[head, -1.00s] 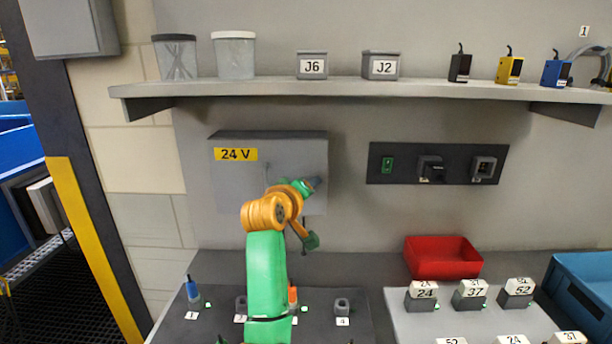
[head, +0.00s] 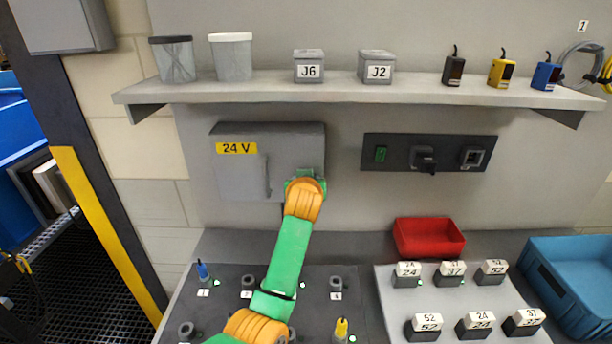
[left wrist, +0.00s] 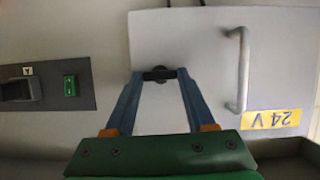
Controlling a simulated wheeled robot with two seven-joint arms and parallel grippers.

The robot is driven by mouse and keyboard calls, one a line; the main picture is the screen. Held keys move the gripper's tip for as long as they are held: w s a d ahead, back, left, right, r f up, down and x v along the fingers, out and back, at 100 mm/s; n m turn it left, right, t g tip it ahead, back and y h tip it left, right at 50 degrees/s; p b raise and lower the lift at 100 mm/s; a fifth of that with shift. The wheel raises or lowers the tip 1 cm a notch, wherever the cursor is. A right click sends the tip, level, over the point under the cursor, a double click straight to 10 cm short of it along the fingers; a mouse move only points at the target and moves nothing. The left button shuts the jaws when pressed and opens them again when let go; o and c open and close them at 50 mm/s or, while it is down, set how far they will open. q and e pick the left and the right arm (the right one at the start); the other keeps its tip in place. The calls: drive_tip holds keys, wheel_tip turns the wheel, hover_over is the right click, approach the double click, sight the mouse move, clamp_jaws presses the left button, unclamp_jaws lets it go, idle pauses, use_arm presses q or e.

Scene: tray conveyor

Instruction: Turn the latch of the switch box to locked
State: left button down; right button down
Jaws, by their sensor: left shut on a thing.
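The grey switch box (head: 235,180) with a yellow 24 V label hangs on the wall, and its door looks closed. In the left wrist view the box (left wrist: 205,50) appears upside down, with its bar handle. The latch (left wrist: 158,74) is a small dark bar on a round base near the door edge away from the handle. It lies level across that picture. My left gripper (left wrist: 160,76) is shut on the latch, one blue finger at each end. In the head view my left gripper (head: 305,176) is at the box's right edge, and my wrist hides the latch. My right gripper is not in view.
A dark panel (head: 400,154) with switches is on the wall to the right. A shelf (head: 350,93) with jars, small boxes and sensors runs above. Below are a red bin (head: 430,240), a blue crate (head: 570,285) and several pegs and numbered blocks.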

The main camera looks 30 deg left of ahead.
use_arm(q)
drive_tip(key=shift+r, duration=0.15)
idle(0.5)
drive_tip(key=shift+c, duration=2.1)
unclamp_jaws()
drive_tip(key=shift+o, duration=0.9)
drive_tip(key=shift+w, duration=0.1)
drive_tip(key=b+v, duration=0.2)
drive_tip(key=v, duration=0.5)
